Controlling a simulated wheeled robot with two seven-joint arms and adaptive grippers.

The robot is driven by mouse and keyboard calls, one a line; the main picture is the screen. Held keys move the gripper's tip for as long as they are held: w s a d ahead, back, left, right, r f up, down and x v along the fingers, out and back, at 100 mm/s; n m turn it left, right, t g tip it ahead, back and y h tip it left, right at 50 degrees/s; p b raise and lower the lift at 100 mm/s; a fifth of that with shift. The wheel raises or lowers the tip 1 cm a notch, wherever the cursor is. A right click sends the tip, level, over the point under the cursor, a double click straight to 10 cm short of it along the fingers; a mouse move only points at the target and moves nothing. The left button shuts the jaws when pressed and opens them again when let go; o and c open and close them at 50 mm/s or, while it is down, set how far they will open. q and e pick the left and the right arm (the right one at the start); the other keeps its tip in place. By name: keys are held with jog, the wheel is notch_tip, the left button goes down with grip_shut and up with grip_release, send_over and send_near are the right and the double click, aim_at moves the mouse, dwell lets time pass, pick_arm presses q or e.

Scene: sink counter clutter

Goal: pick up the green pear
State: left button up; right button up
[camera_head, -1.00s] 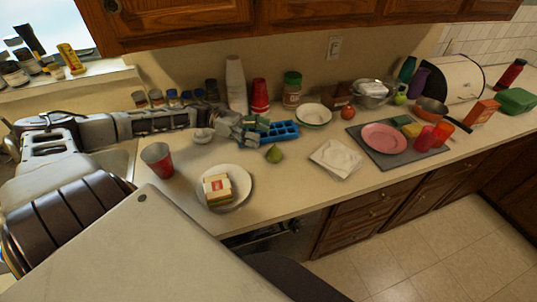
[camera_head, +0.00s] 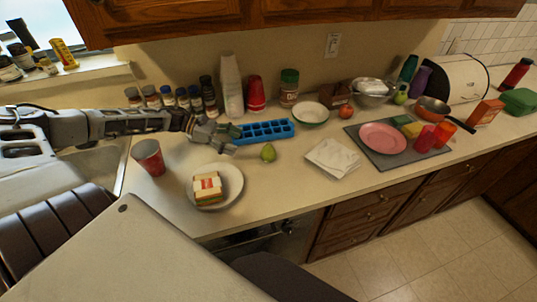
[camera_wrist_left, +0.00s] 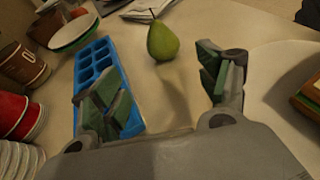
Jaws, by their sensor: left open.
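The green pear (camera_head: 268,153) stands upright on the counter, in front of the blue ice tray (camera_head: 264,131). In the left wrist view the pear (camera_wrist_left: 162,42) is beyond the fingertips, between their lines and apart from both. My left gripper (camera_head: 236,140) is open and empty, to the left of the pear in the head view. In the left wrist view its green-padded fingers (camera_wrist_left: 160,88) are spread wide, the left one overlapping the ice tray (camera_wrist_left: 102,70). My right gripper does not show.
A plate (camera_head: 231,190) with a sandwich (camera_head: 208,188) is in front of the gripper, and a red cup (camera_head: 149,157) is to its left. Spice jars and stacked cups (camera_head: 231,85) stand behind. A napkin (camera_head: 332,158) lies right of the pear, with bare counter between.

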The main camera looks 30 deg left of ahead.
aim_at(268, 151)
pick_arm(q)
jog(key=shift+s+a, duration=0.1)
jog(key=shift+d+f+b, duration=0.15)
jog(key=shift+d+b, duration=0.15)
jog(key=shift+w+d+f+b, duration=0.15)
jog(key=shift+w+d+b, duration=0.15)
jog(key=shift+d+b, duration=0.05)
jog(key=shift+w+d+f+b, duration=0.2)
jog(key=shift+w+d+b, duration=0.05)
jog(key=shift+d+b, duration=0.15)
jog(key=shift+w+d+f+b, duration=0.25)
jog(key=shift+d+b, duration=0.1)
jog(key=shift+d, duration=0.2)
jog(key=shift+b+x, duration=0.4)
jog(key=shift+x, duration=0.4)
jog(key=shift+w+d+f, duration=0.15)
jog(key=shift+w+d, duration=0.1)
jog(key=shift+d, duration=0.3)
jog(key=shift+x, duration=0.85)
jog(key=shift+d, duration=0.1)
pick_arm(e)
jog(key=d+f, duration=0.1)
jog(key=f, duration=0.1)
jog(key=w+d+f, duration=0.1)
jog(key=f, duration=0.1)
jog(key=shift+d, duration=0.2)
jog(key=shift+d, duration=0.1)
